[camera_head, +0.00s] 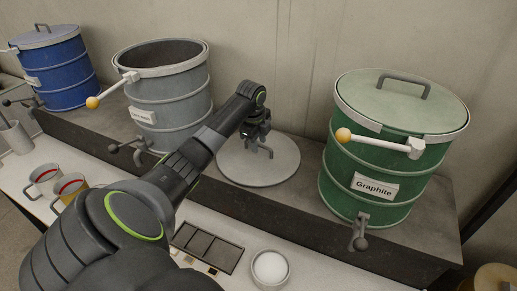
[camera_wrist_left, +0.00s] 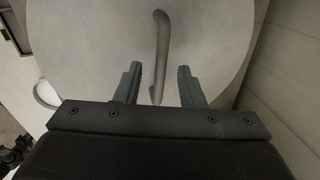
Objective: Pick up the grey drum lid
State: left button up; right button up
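The grey drum lid (camera_head: 258,171) lies flat on the dark ledge between the grey drum (camera_head: 172,104) and the green drum. Its bar handle shows between my fingers in the left wrist view (camera_wrist_left: 161,45). My left gripper (camera_head: 263,145) is above the lid at its handle. In the left wrist view my left gripper (camera_wrist_left: 157,80) is open, with one finger on each side of the handle and gaps to both. The grey drum is open at the top. My right gripper is not in view.
A lidded green drum (camera_head: 382,160) labelled Graphite stands to the right, and a lidded blue drum (camera_head: 54,70) at the far left. Two measuring cups (camera_head: 45,180), a dark divided tray (camera_head: 207,246) and a white-filled cup (camera_head: 270,269) are on the lower white table.

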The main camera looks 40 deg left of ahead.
pick_arm(q)
jog(key=shift+f, duration=0.2)
dwell(0.3)
jog(key=shift+c, duration=0.3)
grip_shut()
dwell(1.1)
